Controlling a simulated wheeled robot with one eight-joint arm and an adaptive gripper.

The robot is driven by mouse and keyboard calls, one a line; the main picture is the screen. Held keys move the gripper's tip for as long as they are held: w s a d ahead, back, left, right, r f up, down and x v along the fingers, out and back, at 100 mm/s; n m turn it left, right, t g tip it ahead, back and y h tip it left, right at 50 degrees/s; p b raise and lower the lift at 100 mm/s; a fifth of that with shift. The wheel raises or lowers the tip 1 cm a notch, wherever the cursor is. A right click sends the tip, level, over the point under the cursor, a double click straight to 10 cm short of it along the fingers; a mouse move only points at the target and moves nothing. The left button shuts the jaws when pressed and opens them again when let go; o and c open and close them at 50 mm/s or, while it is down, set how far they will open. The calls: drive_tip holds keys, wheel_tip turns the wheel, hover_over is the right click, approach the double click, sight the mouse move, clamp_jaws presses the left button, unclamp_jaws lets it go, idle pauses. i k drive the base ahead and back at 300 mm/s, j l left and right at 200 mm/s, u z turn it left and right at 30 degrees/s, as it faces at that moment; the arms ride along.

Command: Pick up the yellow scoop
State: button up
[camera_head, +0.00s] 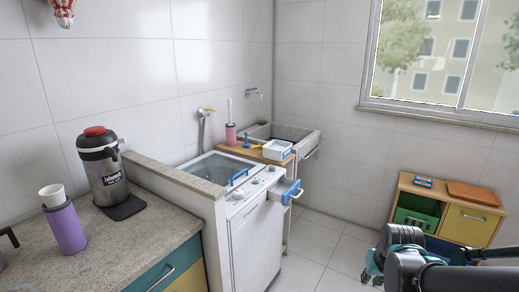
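I cannot make out a yellow scoop for certain in the head view. A small blue item (246,138) stands on the wooden board between the washing machine and the sink, with a tiny yellowish patch at its base, too small to identify. Black parts of my arm fill the lower right corner.
A white washing machine (257,243) stands behind a low tiled wall. The wooden board (272,158) also holds a white tray (278,150) and a pink container (231,134). A flask (102,168) and purple tumbler (65,229) stand on the left counter. A cabinet (476,223) stands right.

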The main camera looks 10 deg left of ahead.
sight(261, 145)
drive_tip(key=i+u, duration=0.1)
drive_tip(key=u, duration=0.6)
drive_tip(key=i+l+u, duration=0.45)
drive_tip(key=l, duration=0.15)
drive_tip(key=l+u, duration=0.25)
drive_tip(key=i+l+u, duration=0.25)
drive_tip(key=l, duration=0.2)
drive_tip(key=k, duration=0.1)
